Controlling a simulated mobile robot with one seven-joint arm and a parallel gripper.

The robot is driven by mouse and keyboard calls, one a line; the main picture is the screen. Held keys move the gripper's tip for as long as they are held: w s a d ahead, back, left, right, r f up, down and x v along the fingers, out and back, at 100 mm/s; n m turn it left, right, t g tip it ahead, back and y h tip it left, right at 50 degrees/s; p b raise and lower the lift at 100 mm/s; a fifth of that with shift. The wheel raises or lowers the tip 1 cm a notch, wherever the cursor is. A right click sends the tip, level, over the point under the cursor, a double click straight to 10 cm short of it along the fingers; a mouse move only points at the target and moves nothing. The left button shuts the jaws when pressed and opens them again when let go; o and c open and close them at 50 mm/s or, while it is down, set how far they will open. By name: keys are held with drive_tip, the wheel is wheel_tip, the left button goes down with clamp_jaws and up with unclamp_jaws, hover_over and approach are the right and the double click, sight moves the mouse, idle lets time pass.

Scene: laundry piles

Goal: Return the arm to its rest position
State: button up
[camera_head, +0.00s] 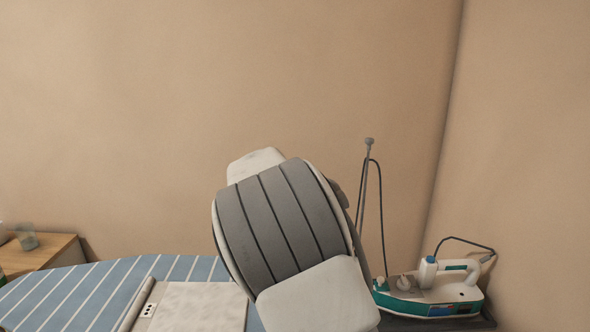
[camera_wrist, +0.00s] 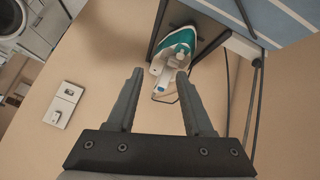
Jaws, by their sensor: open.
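My gripper (camera_wrist: 160,73) shows in the wrist view with its two dark fingers apart and nothing between them. The tan wall fills much of the view around it. Beyond the fingertips, a teal and white iron (camera_wrist: 178,48) shows, apart from the fingers as far as I can tell. In the head view my grey and white arm stands raised in the middle, in front of the wall. The gripper itself does not show in that view.
In the head view, the iron (camera_head: 432,291) sits on a dark rest at the right, by a thin upright rod (camera_head: 365,200) with a cord. A blue striped ironing board (camera_head: 75,293) lies left. A wooden cabinet (camera_head: 40,253) holds a glass (camera_head: 27,237). A wall plate (camera_wrist: 63,104) shows in the wrist view.

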drive_tip(key=s+d+r+n+t+y+p, duration=0.1)
drive_tip(key=s+r+n+t+y+p, duration=0.1)
drive_tip(key=s, duration=0.6)
drive_tip(key=s+d+r+n+t+y+p, duration=0.2)
drive_tip(key=s+r+n+y, duration=0.2)
drive_tip(key=s+n, duration=0.4)
drive_tip(key=s+d+r+n+t+y+p, duration=0.1)
drive_tip(key=s+r+n+t+y+p, duration=0.1)
drive_tip(key=s+r+n, duration=0.3)
drive_tip(key=shift+s+d+r+t+y+p, duration=0.25)
drive_tip(key=shift+s+r+t+y+p, duration=0.25)
drive_tip(key=shift+s, duration=1.65)
drive_tip(key=shift+f, duration=0.15)
